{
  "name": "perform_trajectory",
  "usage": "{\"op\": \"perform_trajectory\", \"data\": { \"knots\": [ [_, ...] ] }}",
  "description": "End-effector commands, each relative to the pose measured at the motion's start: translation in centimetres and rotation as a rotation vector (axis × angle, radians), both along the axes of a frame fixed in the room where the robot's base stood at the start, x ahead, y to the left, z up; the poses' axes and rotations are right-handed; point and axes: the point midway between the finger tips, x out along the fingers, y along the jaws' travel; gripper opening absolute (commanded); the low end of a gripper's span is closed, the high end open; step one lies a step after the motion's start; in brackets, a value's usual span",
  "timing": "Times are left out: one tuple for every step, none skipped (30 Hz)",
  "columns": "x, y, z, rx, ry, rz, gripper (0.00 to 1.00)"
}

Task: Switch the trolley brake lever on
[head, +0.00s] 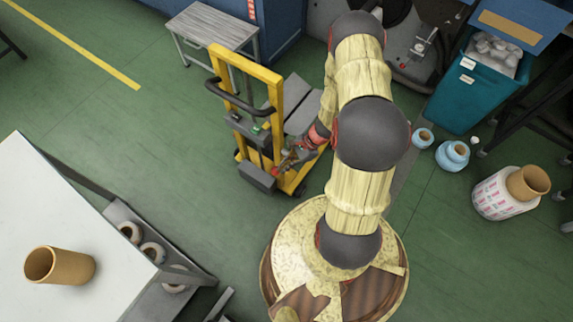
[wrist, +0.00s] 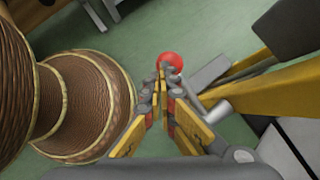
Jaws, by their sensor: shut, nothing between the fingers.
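The yellow trolley (head: 275,92) stands left of my arm in the head view, with a dark handle bar and a grey box low on its frame. The brake lever shows in the wrist view as a grey rod (wrist: 212,106) ending in a red ball knob (wrist: 171,62). My gripper (wrist: 162,73) is shut and empty, its fingertips right at the near side of the knob. I cannot tell whether they touch it. In the head view my gripper (head: 284,163) is beside the trolley's lower frame, and the lever is too small there to read clearly.
A white-topped table (head: 60,205) with a brown cardboard core (head: 60,266) is at the lower left. A grey side table (head: 213,25) stands behind the trolley. A teal bin (head: 475,95) and several rolls are at the right. Green floor left of the trolley is clear.

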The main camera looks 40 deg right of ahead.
Motion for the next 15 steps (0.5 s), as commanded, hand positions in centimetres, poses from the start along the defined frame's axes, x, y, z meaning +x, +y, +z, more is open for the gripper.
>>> {"op": "perform_trajectory", "data": {
  "knots": [
    [-0.1,0.3,-0.7,0.0,0.0,0.001,0.0],
    [-0.2,0.4,-0.9,0.0,0.001,0.002,0.0],
    [-0.2,0.5,-1.2,0.001,0.001,0.002,0.0],
    [-0.3,0.6,-1.5,0.001,0.001,0.002,0.0],
    [-0.3,0.7,-1.7,0.001,0.001,0.002,0.0],
    [-0.3,0.8,-2.0,0.001,0.001,0.001,0.0],
    [-0.3,0.9,-2.2,0.001,0.001,0.001,0.0],
    [-0.3,0.9,-2.4,0.0,0.001,0.001,0.0],
    [-0.3,1.0,-2.7,0.0,0.001,0.001,0.0],
    [-0.4,1.1,-2.9,0.0,0.001,0.001,0.0],
    [-0.4,1.1,-3.2,0.0,0.001,0.001,0.0],
    [-0.4,1.2,-3.4,0.0,0.001,0.001,0.0],
    [-0.4,1.2,-3.6,0.0,0.001,0.001,0.0],
    [-0.5,1.2,-3.8,0.0,0.001,0.001,0.0],
    [-0.5,1.2,-4.0,0.0,0.001,0.001,0.0]
  ]
}}
